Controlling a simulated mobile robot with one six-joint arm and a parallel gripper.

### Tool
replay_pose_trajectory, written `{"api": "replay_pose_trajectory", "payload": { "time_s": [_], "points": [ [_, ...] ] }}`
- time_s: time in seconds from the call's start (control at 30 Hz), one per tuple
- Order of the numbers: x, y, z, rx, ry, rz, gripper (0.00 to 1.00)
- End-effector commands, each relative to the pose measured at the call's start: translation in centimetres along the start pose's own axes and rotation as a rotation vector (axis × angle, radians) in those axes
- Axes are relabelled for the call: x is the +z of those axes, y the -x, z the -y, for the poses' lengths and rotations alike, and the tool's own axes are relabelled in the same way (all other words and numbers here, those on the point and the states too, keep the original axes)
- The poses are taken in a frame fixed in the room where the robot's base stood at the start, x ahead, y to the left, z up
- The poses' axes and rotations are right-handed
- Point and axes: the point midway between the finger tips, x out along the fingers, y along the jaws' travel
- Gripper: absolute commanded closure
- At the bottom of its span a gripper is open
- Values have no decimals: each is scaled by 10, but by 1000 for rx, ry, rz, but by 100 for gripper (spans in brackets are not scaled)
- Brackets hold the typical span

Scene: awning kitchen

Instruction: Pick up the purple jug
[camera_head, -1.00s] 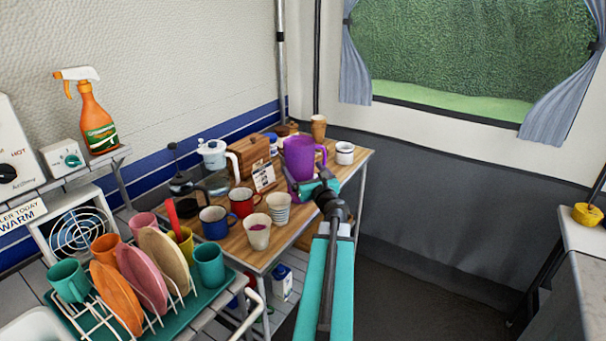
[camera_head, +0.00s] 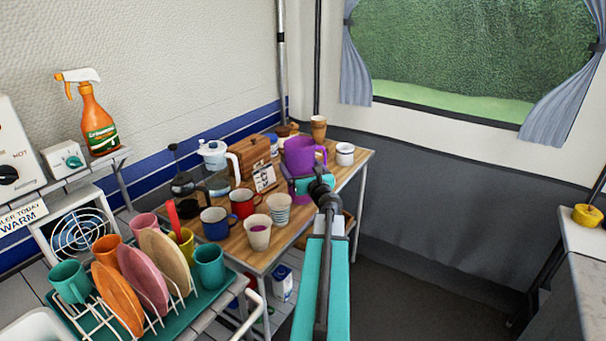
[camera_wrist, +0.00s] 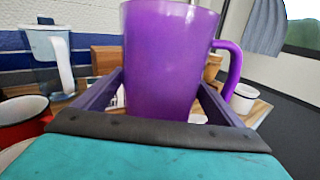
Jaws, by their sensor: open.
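The purple jug (camera_head: 299,156) stands upright near the far end of the wooden table (camera_head: 240,246), with its handle to the right. In the wrist view the jug (camera_wrist: 168,60) fills the middle. My gripper (camera_wrist: 160,95) is open, with one finger on each side of the jug's lower body. I cannot tell whether the fingers touch it. In the head view my gripper (camera_head: 302,184) is in front of the jug and hides its lower part.
A white mug (camera_head: 345,155) stands close on the right. A red mug (camera_head: 243,203), blue mug (camera_head: 215,224), striped cup (camera_head: 278,209) and small card (camera_head: 264,178) stand nearer. A clear-sided pitcher (camera_head: 217,165) is left. A dish rack (camera_head: 150,295) is at front left.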

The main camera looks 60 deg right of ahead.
Motion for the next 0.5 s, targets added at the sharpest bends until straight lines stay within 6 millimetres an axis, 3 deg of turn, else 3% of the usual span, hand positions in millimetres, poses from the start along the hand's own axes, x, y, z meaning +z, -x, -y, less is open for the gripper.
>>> {"api": "replay_pose_trajectory", "payload": {
  "time_s": [0.3,0.5],
  "points": [
    [2,-32,-1,1,0,0,10],
    [1,-41,0,0,-1,0,10]
  ]
}}
